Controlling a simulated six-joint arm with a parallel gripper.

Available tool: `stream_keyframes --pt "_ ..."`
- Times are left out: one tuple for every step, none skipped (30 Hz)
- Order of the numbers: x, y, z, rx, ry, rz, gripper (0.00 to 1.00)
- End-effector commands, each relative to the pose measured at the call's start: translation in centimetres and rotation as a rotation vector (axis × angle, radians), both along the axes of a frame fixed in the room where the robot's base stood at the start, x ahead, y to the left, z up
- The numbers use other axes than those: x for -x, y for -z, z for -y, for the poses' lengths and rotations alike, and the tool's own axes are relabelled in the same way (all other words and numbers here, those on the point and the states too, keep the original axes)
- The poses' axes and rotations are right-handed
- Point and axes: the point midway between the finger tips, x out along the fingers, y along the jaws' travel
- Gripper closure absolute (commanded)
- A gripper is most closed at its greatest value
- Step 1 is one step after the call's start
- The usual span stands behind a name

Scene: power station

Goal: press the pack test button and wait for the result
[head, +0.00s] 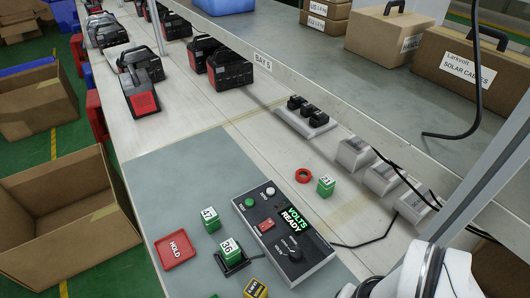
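The dark tester box (285,235) lies on a grey mat on the bench. Its face carries a green button (250,202), a white button (270,190), a red switch (266,225) and a dial (294,247). Its display (294,219) reads "VOLTS READY" in green and white. Which button is the pack test button cannot be told at this size. A green pack marked 36 (229,250) sits upright in a black cradle (233,267) beside the tester. My white arm shows at the lower right; my gripper is out of view.
A green pack marked 47 (210,219) and a red HOLD tray (175,249) stand left of the tester. A yellow pack (255,289) is at the front edge. A green pack marked 21 (326,186) and a red ring (304,175) are behind. A shelf overhangs the right.

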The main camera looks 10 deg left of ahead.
Motion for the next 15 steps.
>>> stream_keyframes --pt "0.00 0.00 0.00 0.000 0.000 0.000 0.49" --pt "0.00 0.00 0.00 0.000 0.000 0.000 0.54" --pt "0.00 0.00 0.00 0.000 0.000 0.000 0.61" --pt "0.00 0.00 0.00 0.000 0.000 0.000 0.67" --pt "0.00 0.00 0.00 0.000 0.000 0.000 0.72" --pt "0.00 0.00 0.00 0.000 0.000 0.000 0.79" --pt "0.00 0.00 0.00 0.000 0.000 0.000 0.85" --pt "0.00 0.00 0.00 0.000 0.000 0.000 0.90" --pt "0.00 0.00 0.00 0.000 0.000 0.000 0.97" --pt "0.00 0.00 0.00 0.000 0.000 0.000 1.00" --pt "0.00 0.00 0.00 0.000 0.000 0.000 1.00" --pt "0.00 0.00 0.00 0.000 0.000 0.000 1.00" --pt "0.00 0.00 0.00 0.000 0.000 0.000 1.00" --pt "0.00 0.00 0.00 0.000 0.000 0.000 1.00" --pt "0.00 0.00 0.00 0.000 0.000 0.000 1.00"
